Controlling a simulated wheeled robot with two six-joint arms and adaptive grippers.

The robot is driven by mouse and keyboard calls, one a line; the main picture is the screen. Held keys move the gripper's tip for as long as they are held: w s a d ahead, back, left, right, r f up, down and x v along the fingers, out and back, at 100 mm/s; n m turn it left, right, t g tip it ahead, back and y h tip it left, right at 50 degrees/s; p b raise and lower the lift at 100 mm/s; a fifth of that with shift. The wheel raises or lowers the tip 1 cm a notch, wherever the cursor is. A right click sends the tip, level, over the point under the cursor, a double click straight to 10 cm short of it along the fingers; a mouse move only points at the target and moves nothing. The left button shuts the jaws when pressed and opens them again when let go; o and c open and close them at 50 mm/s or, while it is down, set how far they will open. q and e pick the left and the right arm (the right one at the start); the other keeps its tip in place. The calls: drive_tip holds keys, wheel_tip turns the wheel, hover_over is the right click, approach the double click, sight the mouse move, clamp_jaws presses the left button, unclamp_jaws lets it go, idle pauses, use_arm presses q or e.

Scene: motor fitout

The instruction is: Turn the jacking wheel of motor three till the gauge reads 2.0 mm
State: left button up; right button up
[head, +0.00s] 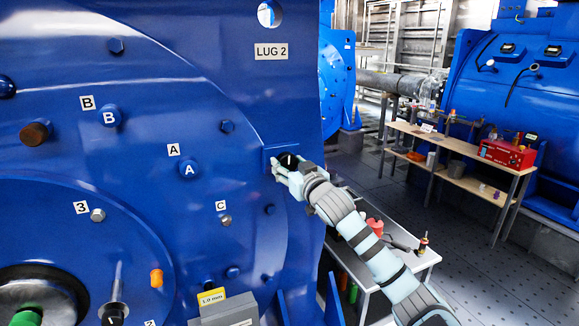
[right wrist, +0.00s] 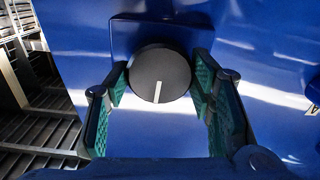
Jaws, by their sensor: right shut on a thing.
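A black round knob (right wrist: 160,73) with a white pointer line sits on a blue block on the big blue motor casing (head: 240,120); I take it for the jacking wheel. In the right wrist view its white line points down. My right gripper (head: 286,165) is shut on this knob, with a green pad (right wrist: 203,82) on either side of it. In the head view the knob is mostly hidden by the fingers. A yellow label (head: 211,297) reading 1.0 mm is on top of a grey box (head: 230,312) at the bottom. My left gripper is not in view.
A small table (head: 372,268) with tools stands below my right arm. A bench (head: 456,146) with a red box (head: 506,153) stands behind.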

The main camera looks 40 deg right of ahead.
drive_tip(key=m+b, duration=0.1)
drive_tip(key=m, duration=0.3)
drive_tip(key=shift+m, duration=0.3)
drive_tip(key=m+b, duration=0.1)
drive_tip(key=m, duration=0.2)
drive_tip(key=shift+m, duration=0.3)
drive_tip(key=m+b, duration=0.2)
drive_tip(key=m, duration=0.2)
drive_tip(key=shift+f+m+b, duration=0.1)
drive_tip(key=shift+m+b, duration=0.2)
drive_tip(key=shift+d+m+b, duration=0.1)
drive_tip(key=shift+m+b, duration=1.1)
drive_tip(key=shift+m, duration=0.9)
drive_tip(key=o, duration=1.2)
drive_tip(key=shift+c, duration=0.2)
drive_tip(key=shift+s, duration=0.1)
